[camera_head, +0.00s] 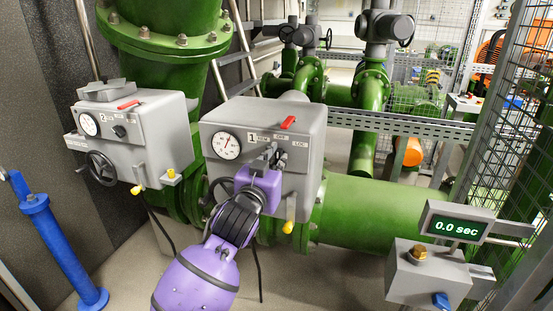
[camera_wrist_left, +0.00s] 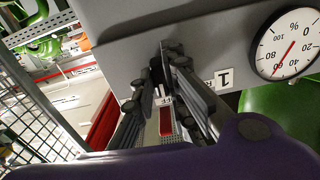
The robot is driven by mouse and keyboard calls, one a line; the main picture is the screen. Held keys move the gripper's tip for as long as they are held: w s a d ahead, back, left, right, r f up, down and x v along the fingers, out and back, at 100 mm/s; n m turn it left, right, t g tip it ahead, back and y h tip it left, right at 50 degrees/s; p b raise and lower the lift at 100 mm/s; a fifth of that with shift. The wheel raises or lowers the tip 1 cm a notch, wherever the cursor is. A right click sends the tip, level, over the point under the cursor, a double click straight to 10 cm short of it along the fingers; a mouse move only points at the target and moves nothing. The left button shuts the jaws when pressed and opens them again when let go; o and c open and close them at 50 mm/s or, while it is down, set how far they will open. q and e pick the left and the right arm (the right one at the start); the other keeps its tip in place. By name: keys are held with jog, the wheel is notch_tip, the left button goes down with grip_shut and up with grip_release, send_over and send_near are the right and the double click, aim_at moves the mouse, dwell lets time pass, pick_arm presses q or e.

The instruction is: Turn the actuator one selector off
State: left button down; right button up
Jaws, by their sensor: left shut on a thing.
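The actuator one box (camera_head: 222,118) is a grey housing on a green pipe, with a "1" label, a round dial (camera_head: 226,146) and a red lever (camera_head: 288,122) on top. Its dial also shows in the left wrist view (camera_wrist_left: 288,43). My left gripper (camera_head: 274,152) is at the front face, right of the dial. Its fingers (camera_wrist_left: 168,75) are shut around the dark selector knob (camera_wrist_left: 156,74), which the fingers largely hide. I cannot read the selector's position. Part of the label right of the gripper reads "LOC". My right gripper is not in view.
A similar actuator two box (camera_head: 155,140) stands close on the left, with its own dial and black knob. A handwheel (camera_head: 102,168) sits below it. A blue post (camera_head: 62,245) stands far left.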

pick_arm(q)
jog(key=shift+n, duration=0.3)
jog(key=c, duration=1.8)
grip_release()
jog(key=shift+o, duration=0.2)
jog(key=v, duration=1.2)
jog(key=shift+r, duration=0.1)
